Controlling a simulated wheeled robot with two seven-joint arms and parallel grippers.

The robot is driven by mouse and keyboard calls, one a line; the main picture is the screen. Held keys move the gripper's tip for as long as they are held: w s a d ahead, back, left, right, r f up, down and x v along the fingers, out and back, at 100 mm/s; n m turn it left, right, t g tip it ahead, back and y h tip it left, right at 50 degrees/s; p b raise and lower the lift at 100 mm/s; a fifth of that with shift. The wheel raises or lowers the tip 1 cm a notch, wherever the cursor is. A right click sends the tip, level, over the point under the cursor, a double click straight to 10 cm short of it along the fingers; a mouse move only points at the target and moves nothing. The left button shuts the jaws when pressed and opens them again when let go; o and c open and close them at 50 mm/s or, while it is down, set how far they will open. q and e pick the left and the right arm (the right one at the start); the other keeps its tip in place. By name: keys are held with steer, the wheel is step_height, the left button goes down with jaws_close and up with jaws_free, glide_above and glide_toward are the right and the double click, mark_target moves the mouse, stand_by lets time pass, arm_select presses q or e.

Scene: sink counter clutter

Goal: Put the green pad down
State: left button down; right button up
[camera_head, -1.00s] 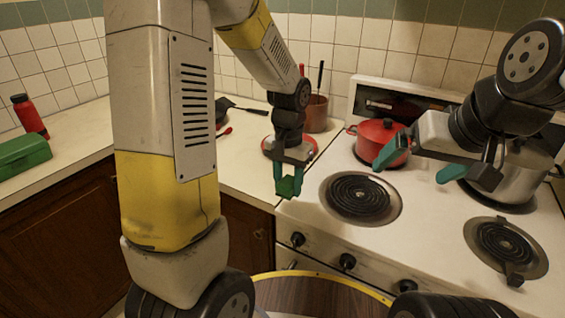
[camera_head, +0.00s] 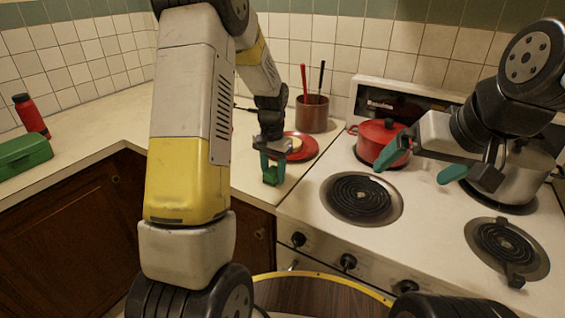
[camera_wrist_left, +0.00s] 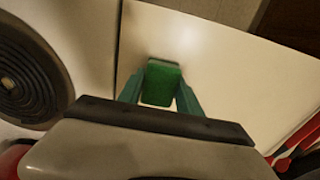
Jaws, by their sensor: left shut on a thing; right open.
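The green pad (camera_head: 270,174) is a small green block between the fingers of my left gripper (camera_head: 272,168), over the counter strip left of the stove. In the left wrist view the pad (camera_wrist_left: 161,83) sits between the two teal fingertips (camera_wrist_left: 160,95), which are shut on it, with pale counter behind it. I cannot tell whether its underside touches the counter. My right gripper (camera_head: 422,165) is open and empty above the stove, in front of the red pot, its fingers apart.
A red plate (camera_head: 303,147) with a pale item on it lies just behind the left gripper. A brown utensil pot (camera_head: 312,115), red pot (camera_head: 377,142), steel pot (camera_head: 520,175) and burner (camera_head: 361,198) are near. A green box (camera_head: 22,153) and red bottle (camera_head: 31,116) stand left. Counter between is free.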

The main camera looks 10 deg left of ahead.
mark_target(273, 171)
arm_select(q)
steer(key=c, duration=0.8)
jaws_free()
steer(key=shift+f, duration=0.1)
step_height(273, 171, up, 12)
steer(key=s+r+n+t+h, duration=0.1)
steer(key=s+r+t, duration=0.2)
steer(key=s+r, duration=0.7)
steer(key=shift+s+d+r+n+t+h, duration=0.2)
steer(key=shift+s+d+n+t, duration=0.3)
steer(key=shift+s, duration=1.85)
steer(key=shift+s+d+r+n+t+h, duration=0.1)
steer(key=shift+s+d+n+t+h, duration=0.3)
steer(key=shift+s, duration=2)
steer(key=shift+s+d+r+n+t, duration=0.1)
steer(key=shift+s+d+n+t, duration=0.4)
steer(key=shift+s, duration=1.85)
steer(key=shift+a, duration=0.25)
